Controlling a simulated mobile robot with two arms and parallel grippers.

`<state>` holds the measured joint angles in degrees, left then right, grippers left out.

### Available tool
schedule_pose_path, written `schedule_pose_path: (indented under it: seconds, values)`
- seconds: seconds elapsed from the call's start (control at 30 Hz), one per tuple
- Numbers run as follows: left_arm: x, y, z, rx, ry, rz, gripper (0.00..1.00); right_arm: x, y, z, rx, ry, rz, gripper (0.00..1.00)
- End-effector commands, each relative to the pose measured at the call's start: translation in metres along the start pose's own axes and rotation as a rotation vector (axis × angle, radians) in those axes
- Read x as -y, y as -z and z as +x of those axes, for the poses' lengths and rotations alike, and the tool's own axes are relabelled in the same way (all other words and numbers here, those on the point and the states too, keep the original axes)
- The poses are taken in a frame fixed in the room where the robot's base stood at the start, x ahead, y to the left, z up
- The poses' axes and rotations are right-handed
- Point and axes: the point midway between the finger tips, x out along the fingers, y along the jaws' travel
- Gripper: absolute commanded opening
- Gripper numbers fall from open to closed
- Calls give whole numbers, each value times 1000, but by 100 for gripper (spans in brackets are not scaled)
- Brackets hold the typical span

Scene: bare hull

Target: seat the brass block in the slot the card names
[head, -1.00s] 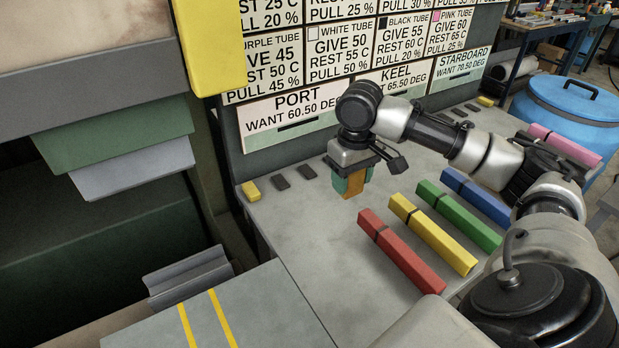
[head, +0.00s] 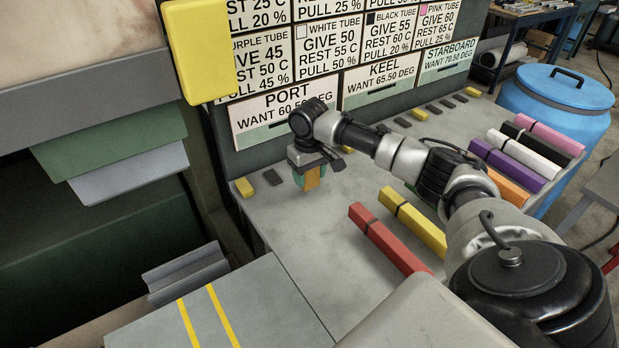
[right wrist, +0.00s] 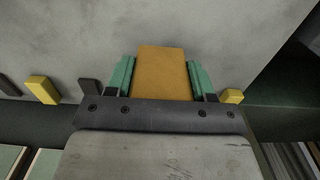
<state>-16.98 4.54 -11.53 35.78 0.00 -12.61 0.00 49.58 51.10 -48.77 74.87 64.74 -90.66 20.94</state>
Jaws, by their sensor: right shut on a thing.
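My right gripper (head: 312,179) has green fingertips and is shut on the orange-brown brass block (right wrist: 163,72), which points down over the back left of the grey bench (head: 300,235). I cannot tell whether its lower end touches the bench. The PORT card (head: 287,112), KEEL card (head: 380,80) and STARBOARD card (head: 449,58) hang on the board behind, reading want 60.50, 65.50 and 70.50 deg. Along the bench's back edge are small dark pieces (head: 272,177) and yellow pieces (head: 244,187); the gripper hides part of this row. My left gripper is out of view.
A red bar (head: 388,238) and a yellow bar (head: 412,220) lie in front of my right arm. Purple (head: 507,165), white (head: 525,153) and other bars lie at the right. A blue barrel (head: 556,98) stands beyond. A striped grey surface (head: 255,300) is at front left.

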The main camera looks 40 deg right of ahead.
Motion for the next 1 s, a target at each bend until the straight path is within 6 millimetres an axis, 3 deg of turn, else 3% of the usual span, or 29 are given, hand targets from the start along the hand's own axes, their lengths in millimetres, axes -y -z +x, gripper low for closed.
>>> schedule_pose_path:
  seconds: [0.2,0.57,0.6,0.73,1.0]
  values:
    - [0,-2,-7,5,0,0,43,0,0,20,-2,1,2,8]
    - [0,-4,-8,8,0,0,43,0,0,23,-2,2,2,8]
    - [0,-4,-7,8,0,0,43,0,-1,24,0,1,1,59]
    - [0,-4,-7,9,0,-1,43,0,-1,24,0,1,1,79]
    - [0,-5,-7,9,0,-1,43,0,0,23,-1,0,1,79]
